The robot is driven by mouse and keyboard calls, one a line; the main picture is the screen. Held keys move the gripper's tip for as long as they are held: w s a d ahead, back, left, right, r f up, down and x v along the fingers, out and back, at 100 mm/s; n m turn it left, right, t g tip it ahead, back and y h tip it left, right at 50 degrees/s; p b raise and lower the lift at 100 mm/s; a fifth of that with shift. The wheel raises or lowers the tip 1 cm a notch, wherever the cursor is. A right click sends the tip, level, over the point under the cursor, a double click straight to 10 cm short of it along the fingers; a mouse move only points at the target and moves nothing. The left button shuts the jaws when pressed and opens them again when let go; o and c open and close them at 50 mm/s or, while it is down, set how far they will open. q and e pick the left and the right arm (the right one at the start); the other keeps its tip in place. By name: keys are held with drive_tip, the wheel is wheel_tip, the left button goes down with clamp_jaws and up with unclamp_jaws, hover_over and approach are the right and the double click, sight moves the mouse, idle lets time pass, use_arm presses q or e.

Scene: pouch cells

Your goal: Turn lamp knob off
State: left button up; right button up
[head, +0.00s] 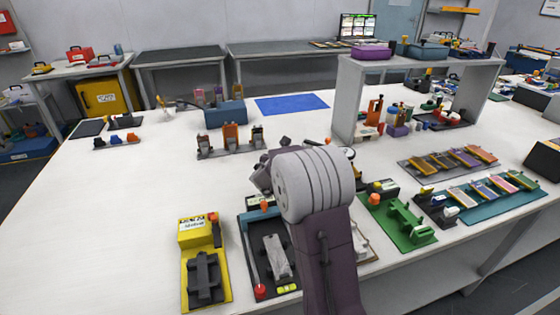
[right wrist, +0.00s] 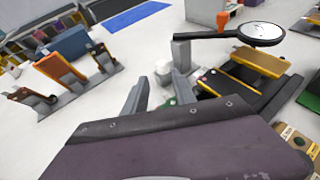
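A magnifier lamp with a round pale lens (right wrist: 262,33) and a black arm (right wrist: 205,35) shows at the upper right of the right wrist view. A grey post (right wrist: 181,54) stands under the arm's left end. A small whitish rounded piece (right wrist: 163,72) lies beyond my right fingertips; I cannot tell whether it is the lamp knob. My right gripper (right wrist: 158,92) is open, its two grey fingers apart with nothing clearly between them. In the head view my right arm hides most of the lamp; only part of its head (head: 348,153) shows. My left gripper is not in view.
On the white table (head: 130,190), a yellow station (head: 205,262), a black station (head: 268,255) and a green fixture (head: 405,222) stand near my right arm. A rack with orange and grey pieces (head: 231,140) stands behind. A grey shelf (head: 345,100) rises at the back right.

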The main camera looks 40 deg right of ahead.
drive_tip(key=x, duration=0.9)
drive_tip(key=shift+d+f, duration=0.1)
drive_tip(key=shift+d, duration=0.05)
